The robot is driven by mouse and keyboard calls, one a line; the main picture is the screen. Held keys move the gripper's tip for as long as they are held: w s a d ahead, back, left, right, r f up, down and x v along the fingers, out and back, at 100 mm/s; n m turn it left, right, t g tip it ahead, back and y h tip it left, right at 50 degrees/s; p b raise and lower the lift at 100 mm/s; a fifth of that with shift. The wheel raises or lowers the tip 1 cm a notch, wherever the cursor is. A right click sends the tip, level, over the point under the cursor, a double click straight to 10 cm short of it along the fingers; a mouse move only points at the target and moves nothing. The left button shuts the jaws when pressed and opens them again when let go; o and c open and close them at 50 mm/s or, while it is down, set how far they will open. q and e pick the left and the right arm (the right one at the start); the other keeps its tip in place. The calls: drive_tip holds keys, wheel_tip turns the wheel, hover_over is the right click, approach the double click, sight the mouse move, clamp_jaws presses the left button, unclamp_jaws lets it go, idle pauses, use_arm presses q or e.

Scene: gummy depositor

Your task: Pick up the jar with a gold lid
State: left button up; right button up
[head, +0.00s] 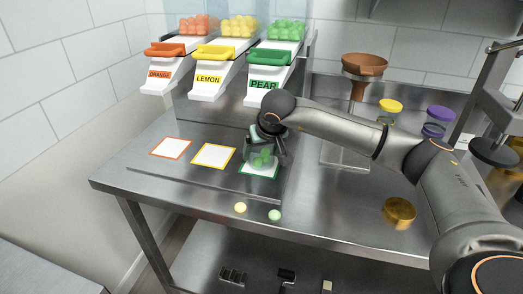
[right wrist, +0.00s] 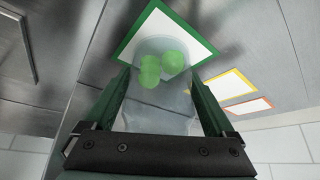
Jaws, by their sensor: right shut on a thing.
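My right gripper (head: 268,142) is at the green-bordered white card (head: 247,172) under the PEAR dispenser. It is shut on a clear open container (head: 263,157) holding a few green balls. In the right wrist view the container (right wrist: 165,90) sits between the gripper's fingers (right wrist: 165,105), over the card; I cannot tell whether it touches it. A round gold thing (head: 399,212) is on the counter at the right front, apart from the gripper; whether it is a lid alone or a lidded jar is unclear. My left gripper is not in view.
A yellow-lidded jar (head: 390,106) and a purple-lidded jar (head: 438,116) stand at the back right, near a brown funnel (head: 364,66) on a stand. Loose yellow (head: 240,207) and green (head: 275,215) balls lie near the front edge. Orange (head: 171,148) and yellow (head: 213,156) cards are empty.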

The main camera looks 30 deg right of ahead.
drive_tip(key=shift+c, duration=0.9)
drive_tip(key=shift+s+r, duration=0.1)
drive_tip(key=shift+s+a+r, duration=0.15)
drive_tip(key=shift+s+r, duration=0.25)
drive_tip(key=shift+r, duration=0.1)
drive_tip(key=s+a+r, duration=0.1)
drive_tip(key=s+r, duration=0.2)
drive_tip(key=s, duration=0.3)
drive_tip(key=s+a+r, duration=0.2)
drive_tip(key=s+r, duration=0.1)
drive_tip(key=s, duration=0.3)
drive_tip(key=shift+s+a+r+b, duration=0.25)
drive_tip(key=shift+r+b, duration=0.1)
drive_tip(key=shift+r, duration=0.05)
drive_tip(key=o, duration=0.8)
clamp_jaws()
